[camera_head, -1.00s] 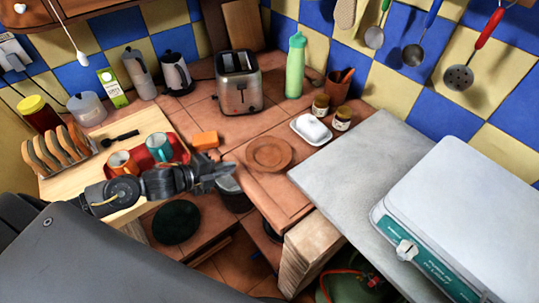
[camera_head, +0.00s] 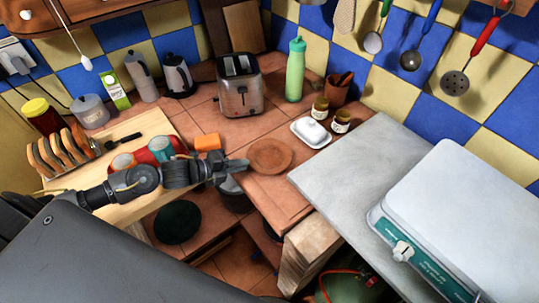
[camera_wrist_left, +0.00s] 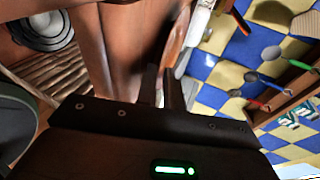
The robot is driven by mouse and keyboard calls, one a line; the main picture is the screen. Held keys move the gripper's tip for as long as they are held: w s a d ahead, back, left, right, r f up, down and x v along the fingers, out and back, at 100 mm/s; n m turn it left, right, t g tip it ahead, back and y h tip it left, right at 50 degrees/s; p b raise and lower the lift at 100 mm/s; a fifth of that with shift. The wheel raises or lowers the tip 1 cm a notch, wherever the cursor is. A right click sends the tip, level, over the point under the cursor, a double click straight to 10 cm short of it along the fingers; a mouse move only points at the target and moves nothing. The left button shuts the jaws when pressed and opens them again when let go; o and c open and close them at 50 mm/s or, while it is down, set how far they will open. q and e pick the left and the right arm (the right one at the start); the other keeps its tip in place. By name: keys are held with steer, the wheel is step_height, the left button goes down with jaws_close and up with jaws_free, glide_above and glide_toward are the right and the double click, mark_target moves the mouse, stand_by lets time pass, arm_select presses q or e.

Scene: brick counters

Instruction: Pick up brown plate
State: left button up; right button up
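The brown plate (camera_head: 270,156) lies flat on the tiled counter in the head view, in front of the toaster. Its edge also shows in the left wrist view (camera_wrist_left: 178,32), just beyond the fingers. My left gripper (camera_head: 245,165) has its fingertips at the plate's left rim. In the left wrist view, the two dark fingers (camera_wrist_left: 163,84) stand a narrow gap apart, so the gripper looks open. I cannot tell whether either finger touches the rim. My right gripper is not in view.
An orange sponge (camera_head: 208,142) lies behind my left gripper. A white butter dish (camera_head: 311,132) with two jars stands right of the plate. The toaster (camera_head: 240,85) stands behind. My left forearm passes over the wooden board (camera_head: 160,207) with cups. A grey slab (camera_head: 350,165) lies to the right.

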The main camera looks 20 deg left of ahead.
arm_select(q)
steer(key=x, duration=0.2)
steer(key=shift+w+d+f, duration=0.1)
steer(key=shift+w+d, duration=0.05)
steer(key=shift+w, duration=0.05)
steer(key=shift+s, duration=0.1)
jaws_close()
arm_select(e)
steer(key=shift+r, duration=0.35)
arm_select(q)
steer(key=shift+r, duration=0.55)
steer(key=s+r+p, duration=0.1)
steer(key=s+r, duration=1.1)
steer(key=s, duration=0.2)
steer(key=shift+d, duration=0.35)
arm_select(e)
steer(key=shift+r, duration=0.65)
